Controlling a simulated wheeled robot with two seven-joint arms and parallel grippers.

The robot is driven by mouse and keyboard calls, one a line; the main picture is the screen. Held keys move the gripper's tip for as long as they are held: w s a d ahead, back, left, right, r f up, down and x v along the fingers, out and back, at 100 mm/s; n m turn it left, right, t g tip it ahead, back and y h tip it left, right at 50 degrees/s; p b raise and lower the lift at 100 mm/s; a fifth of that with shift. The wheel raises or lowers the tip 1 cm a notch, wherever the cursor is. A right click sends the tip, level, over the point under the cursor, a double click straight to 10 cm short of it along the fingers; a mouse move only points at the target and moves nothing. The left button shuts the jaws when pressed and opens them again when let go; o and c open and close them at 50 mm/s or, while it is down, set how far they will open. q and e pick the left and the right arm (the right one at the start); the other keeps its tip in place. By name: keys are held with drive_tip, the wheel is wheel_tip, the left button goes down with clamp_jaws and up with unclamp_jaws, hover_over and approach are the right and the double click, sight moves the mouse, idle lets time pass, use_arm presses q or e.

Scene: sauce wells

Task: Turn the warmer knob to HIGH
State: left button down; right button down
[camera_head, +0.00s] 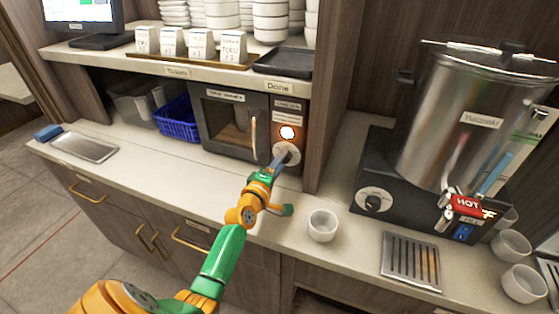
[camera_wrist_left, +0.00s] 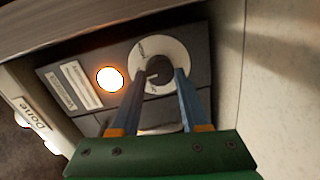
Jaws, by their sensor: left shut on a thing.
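The warmer (camera_head: 235,122) is a dark box with a glass door under the shelf. Its control panel has a round white dial plate (camera_head: 293,150) below a glowing orange-white light (camera_head: 287,132). In the left wrist view the dark knob (camera_wrist_left: 158,72) sits in the middle of the white dial, and the light (camera_wrist_left: 110,79) glows to its left. My left gripper (camera_head: 281,158) reaches the dial. Its two blue-grey fingers are on either side of the knob, shut on it. The dial lettering is too small and partly hidden to read the setting. My right gripper is out of view.
A white cup (camera_head: 322,226) stands on the counter right of my left forearm. A steel urn (camera_head: 470,115) on a black base stands farther right. A wooden partition (camera_head: 335,90) is close to the right of the warmer. A blue basket (camera_head: 178,122) stands left of it.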

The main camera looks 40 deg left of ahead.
use_arm(q)
drive_tip(key=m, duration=0.2)
drive_tip(key=m+p, duration=0.1)
drive_tip(key=m, duration=0.1)
drive_tip(key=m+p, duration=0.1)
drive_tip(key=m, duration=0.1)
drive_tip(key=shift+r, duration=0.35)
drive_tip(key=m+y+p, duration=0.1)
drive_tip(key=m, duration=0.2)
drive_tip(key=shift+w+d, duration=0.1)
drive_tip(key=shift+m+p, duration=0.3)
drive_tip(key=shift+m, duration=1)
drive_tip(key=c, duration=0.5)
unclamp_jaws()
drive_tip(key=shift+o, duration=0.5)
drive_tip(key=shift+f, duration=0.2)
